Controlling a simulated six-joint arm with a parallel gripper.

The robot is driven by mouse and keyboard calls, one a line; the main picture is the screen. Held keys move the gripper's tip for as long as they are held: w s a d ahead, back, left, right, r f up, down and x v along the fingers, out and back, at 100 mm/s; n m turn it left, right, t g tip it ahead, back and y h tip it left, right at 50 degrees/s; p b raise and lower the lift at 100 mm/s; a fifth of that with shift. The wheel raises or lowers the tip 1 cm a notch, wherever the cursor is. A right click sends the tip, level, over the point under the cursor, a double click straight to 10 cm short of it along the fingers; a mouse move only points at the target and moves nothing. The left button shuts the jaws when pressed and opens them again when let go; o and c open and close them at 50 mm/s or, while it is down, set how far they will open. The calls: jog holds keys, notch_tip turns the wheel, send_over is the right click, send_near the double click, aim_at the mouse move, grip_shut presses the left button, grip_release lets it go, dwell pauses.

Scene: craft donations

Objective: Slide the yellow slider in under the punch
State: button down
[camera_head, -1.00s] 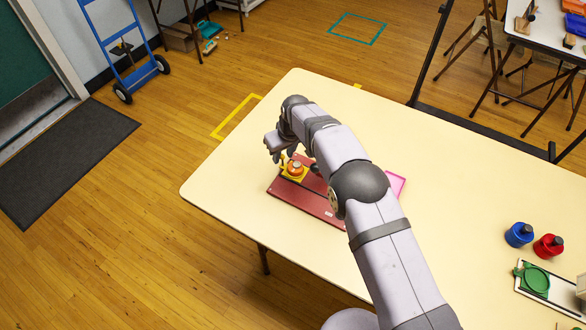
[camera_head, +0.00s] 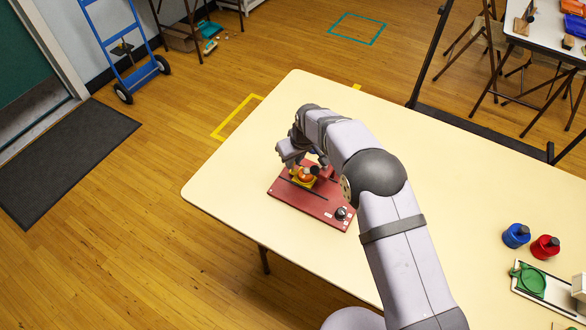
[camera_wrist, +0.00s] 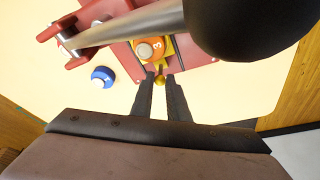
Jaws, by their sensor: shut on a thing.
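The yellow slider (camera_head: 299,184) sits on the red board (camera_head: 310,210) and carries an orange disc (camera_head: 306,174) with a pale centre. The punch has a red frame (camera_wrist: 55,27), a metal lever (camera_wrist: 130,25) and a big black knob (camera_wrist: 250,22). The lever hides part of the board. My gripper (camera_wrist: 160,78) is shut on the slider's small yellow knob. The fingers show poorly in the head view. I cannot tell whether the disc is under the punch.
A dark-topped knob (camera_head: 341,213) sits at the board's near right.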

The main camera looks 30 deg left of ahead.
aim_at(311, 175)
jog(key=shift+d+p, duration=0.45)
jog(key=shift+d, duration=2.25)
jog(key=shift+d+f, duration=0.15)
jog(key=shift+d, duration=0.1)
jog(key=shift+d+f, duration=0.2)
jog(key=shift+d, duration=0.25)
jog(key=c, duration=1.9)
grip_release()
jog(key=shift+w+a+r+p, duration=0.1)
jog(key=shift+r+p, duration=0.25)
jog(key=shift+r, duration=0.2)
jog(key=shift+o, duration=0.5)
notch_tip(311, 175, up, 7)
jog(key=p, duration=0.3)
jog(key=shift+d, duration=0.35)
jog(key=shift+a+p, duration=0.2)
jog(key=shift+p, duration=0.1)
